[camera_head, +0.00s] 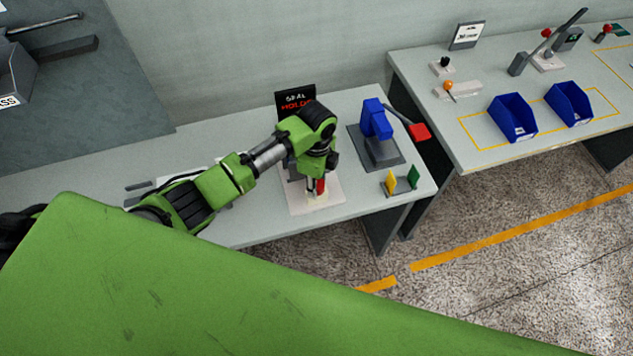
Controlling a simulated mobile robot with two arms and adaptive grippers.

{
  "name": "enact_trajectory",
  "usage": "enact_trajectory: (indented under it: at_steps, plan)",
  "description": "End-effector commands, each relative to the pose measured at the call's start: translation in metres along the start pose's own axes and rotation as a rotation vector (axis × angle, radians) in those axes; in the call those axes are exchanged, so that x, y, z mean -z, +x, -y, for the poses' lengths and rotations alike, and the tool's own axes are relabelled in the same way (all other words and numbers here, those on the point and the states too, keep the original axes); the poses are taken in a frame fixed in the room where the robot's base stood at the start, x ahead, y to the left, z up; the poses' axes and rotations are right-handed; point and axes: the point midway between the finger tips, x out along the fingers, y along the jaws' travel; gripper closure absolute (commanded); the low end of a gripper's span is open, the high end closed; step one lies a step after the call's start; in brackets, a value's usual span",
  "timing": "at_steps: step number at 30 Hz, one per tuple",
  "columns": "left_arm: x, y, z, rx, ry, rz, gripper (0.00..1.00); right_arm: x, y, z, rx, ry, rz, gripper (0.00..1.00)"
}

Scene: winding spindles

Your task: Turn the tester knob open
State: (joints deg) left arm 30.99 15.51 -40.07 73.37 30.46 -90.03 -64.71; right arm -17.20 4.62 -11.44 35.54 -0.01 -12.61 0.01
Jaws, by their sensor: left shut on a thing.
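The tester stands on the near table, with a dark display (295,98) at the back bearing white and red text, and a pale base plate (325,205) in front. My left arm reaches in from the left and bends down over the plate. My left gripper (316,187) points down just above the plate and is shut on a small red part (321,186), which looks like the tester knob. The gripper and wrist hide most of the knob, so its turn angle cannot be told. My right gripper is not in view.
A second table at right holds blue bins (512,118). A gap separates the tables.

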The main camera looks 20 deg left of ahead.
Motion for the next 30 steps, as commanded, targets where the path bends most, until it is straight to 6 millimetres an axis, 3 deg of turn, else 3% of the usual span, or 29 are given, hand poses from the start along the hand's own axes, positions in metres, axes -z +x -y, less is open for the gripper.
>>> enact_trajectory:
  at_steps: [30]
  plan:
    - [-0.0003, -0.0012, 0.0015, 0.004, -0.966, -0.002, 0.90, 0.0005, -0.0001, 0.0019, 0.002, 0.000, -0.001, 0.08]
